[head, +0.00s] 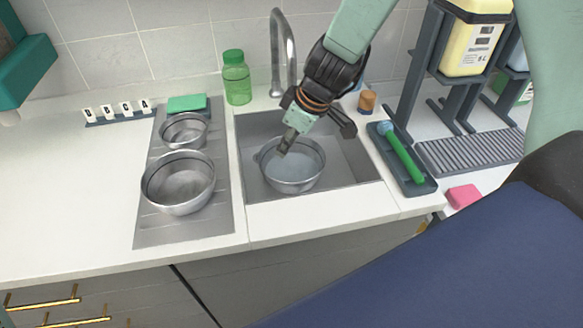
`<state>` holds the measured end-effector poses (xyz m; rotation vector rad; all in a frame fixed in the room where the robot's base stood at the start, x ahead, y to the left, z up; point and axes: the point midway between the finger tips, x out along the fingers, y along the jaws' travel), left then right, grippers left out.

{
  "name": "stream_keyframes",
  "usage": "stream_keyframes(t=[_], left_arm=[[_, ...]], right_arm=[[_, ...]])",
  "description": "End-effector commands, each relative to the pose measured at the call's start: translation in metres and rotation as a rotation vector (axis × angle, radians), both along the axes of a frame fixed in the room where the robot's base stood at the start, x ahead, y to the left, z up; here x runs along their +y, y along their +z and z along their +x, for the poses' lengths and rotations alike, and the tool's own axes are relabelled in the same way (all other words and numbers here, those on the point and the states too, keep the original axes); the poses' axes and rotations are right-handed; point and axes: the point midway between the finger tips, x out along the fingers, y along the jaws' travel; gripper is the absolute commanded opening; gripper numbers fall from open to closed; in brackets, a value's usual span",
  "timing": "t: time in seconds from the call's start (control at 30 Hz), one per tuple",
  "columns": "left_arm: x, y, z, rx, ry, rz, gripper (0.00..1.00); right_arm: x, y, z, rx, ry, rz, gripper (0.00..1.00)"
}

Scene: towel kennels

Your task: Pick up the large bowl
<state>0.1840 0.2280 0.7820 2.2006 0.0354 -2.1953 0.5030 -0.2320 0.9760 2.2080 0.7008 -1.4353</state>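Three steel bowls are in view. The largest-looking bowl (180,196) sits upright and empty on the front of the grey drainboard. A smaller bowl (184,132) stands behind it. A third bowl (292,184) is in the sink and seems to hold cloudy water. My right gripper (316,136) reaches down over the sink with its fingers spread apart. One finger is at or just over the back rim of the sink bowl; I cannot tell if it touches. The other finger is to the right, clear of the bowl.
A tap (284,50) and green bottle (236,80) stand behind the sink (350,160). A tray with a green-handled brush (404,158) and a dark rack (410,80) are to the right. A pink sponge (463,196) lies nearby.

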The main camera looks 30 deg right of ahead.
Motion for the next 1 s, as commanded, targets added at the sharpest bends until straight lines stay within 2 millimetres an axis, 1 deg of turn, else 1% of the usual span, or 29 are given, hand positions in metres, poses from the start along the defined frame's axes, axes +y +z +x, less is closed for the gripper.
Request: stream_keyframes(t=[0.03,0.27,0.4,0.6,0.7,0.8,1.0], left_arm=[[0.0,-0.007,0.0,0.001,0.0,0.0,0.4],[0.0,-0.025,0.0,0.0,0.0,0.0,0.4],[0.0,-0.04,0.0,0.0,0.0,0.0,0.4],[0.0,-0.071,0.0,0.0,0.0,0.0,0.4],[0.0,-0.082,0.0,0.0,0.0,0.0,0.4],[0.0,-0.088,0.0,0.0,0.0,0.0,0.4],[0.0,-0.093,0.0,0.0,0.0,0.0,0.4]], right_arm=[[0.0,-0.008,0.0,0.0,-0.001,0.0,0.32],[0.0,-0.025,0.0,0.0,-0.001,0.0,0.32],[0.0,-0.04,0.001,0.0,0.0,0.0,0.32],[0.0,-0.071,0.002,0.0,-0.001,0.0,0.32],[0.0,-0.082,0.002,0.0,-0.001,0.0,0.32],[-0.001,-0.088,0.003,0.0,-0.001,0.0,0.32],[0.0,-0.094,0.004,0.0,-0.001,0.0,0.32]])
